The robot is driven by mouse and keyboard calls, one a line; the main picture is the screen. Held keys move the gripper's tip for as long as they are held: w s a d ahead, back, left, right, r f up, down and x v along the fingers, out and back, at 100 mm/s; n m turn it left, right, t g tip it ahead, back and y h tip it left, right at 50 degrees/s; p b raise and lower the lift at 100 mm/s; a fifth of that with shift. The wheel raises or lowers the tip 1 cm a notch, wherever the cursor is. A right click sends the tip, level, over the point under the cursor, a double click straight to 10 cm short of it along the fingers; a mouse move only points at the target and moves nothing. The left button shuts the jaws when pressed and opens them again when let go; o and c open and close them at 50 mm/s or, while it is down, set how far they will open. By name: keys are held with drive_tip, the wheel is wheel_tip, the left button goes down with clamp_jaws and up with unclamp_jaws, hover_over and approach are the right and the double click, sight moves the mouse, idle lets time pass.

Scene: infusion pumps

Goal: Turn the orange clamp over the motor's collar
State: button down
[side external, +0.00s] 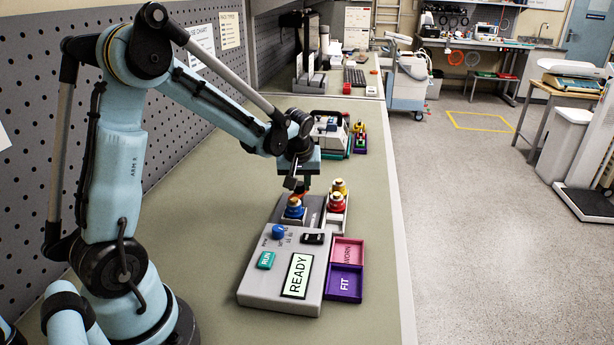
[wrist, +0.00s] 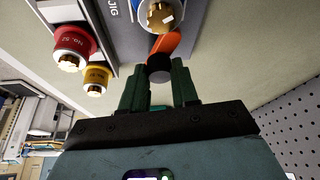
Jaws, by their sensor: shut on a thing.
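The orange clamp (wrist: 164,44) is in the wrist view, a short orange arm with a dark knob at its near end. My gripper (wrist: 159,78) has its two green fingers on either side of that knob and is shut on the clamp. The clamp's far end reaches the brass collar of the blue motor (wrist: 161,15); I cannot tell whether it lies over the collar or beside it. In the side view, my gripper (side external: 299,186) points down just behind the blue motor (side external: 293,209), which stands upright on the grey jig. The clamp is mostly hidden there.
A red motor (side external: 336,204) and a yellow one (side external: 340,187) stand in a holder right of the jig. The grey console has a READY display (side external: 297,276). A pink WORN tray (side external: 347,242) and a purple FIT tray (side external: 335,283) sit beside it, empty. A pump (side external: 329,135) stands behind.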

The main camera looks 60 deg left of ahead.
drive_tip(key=shift+w+n+g+y, duration=0.1)
drive_tip(key=shift+n+g+y, duration=0.45)
drive_tip(key=shift+n, duration=1.65)
drive_tip(key=shift+g, duration=0.35)
drive_tip(key=c, duration=0.8)
unclamp_jaws()
drive_tip(key=shift+h, duration=0.25)
drive_tip(key=shift+c, duration=0.2)
drive_tip(key=v, duration=1.2)
drive_tip(key=shift+d, duration=0.1)
